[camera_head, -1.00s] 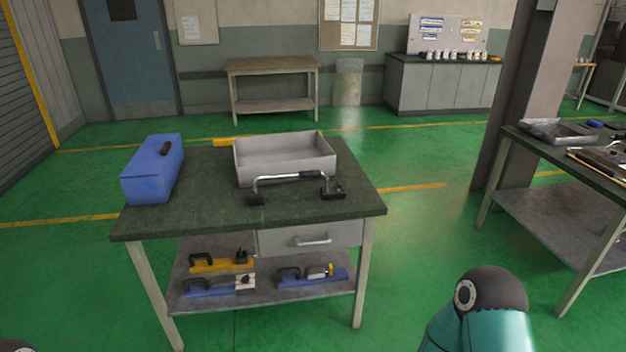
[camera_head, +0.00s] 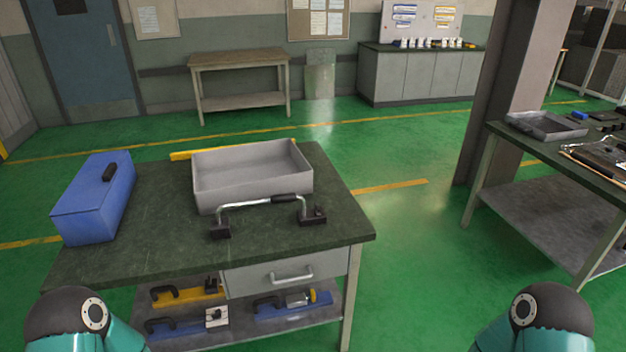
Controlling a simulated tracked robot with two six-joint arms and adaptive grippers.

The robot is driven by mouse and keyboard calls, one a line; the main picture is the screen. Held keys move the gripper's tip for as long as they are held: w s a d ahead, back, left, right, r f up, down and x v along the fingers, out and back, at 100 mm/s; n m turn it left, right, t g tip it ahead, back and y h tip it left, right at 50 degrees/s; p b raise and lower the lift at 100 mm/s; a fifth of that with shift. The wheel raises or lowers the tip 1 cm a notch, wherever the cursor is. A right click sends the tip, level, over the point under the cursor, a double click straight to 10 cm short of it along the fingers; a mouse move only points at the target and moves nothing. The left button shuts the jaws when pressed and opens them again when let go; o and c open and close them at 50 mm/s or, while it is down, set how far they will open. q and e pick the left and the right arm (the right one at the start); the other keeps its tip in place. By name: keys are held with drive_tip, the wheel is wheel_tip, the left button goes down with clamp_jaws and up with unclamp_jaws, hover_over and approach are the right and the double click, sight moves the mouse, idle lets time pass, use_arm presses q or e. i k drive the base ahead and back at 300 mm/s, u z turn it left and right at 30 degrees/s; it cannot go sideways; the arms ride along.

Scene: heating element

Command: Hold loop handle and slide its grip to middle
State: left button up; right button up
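The loop handle (camera_head: 243,206) is a silver bar with a black block at each end. It stands on the dark green tabletop, in front of a grey tray. Its black grip (camera_head: 285,198) sits on the bar toward the right end. Teal and dark parts of my two arms show at the lower left and lower right, well apart from the handle. Neither of my grippers is in view.
The workbench (camera_head: 140,225) also bears a grey open tray (camera_head: 205,202) and a blue toolbox (camera_head: 95,200). Clamp-like tools lie on its lower shelf. A second table (camera_head: 500,150) and a pillar stand at right. Green floor between the tables is clear.

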sight(276, 198)
drive_tip(key=u, duration=0.05)
drive_tip(key=i, duration=0.9)
drive_tip(key=u, duration=0.5)
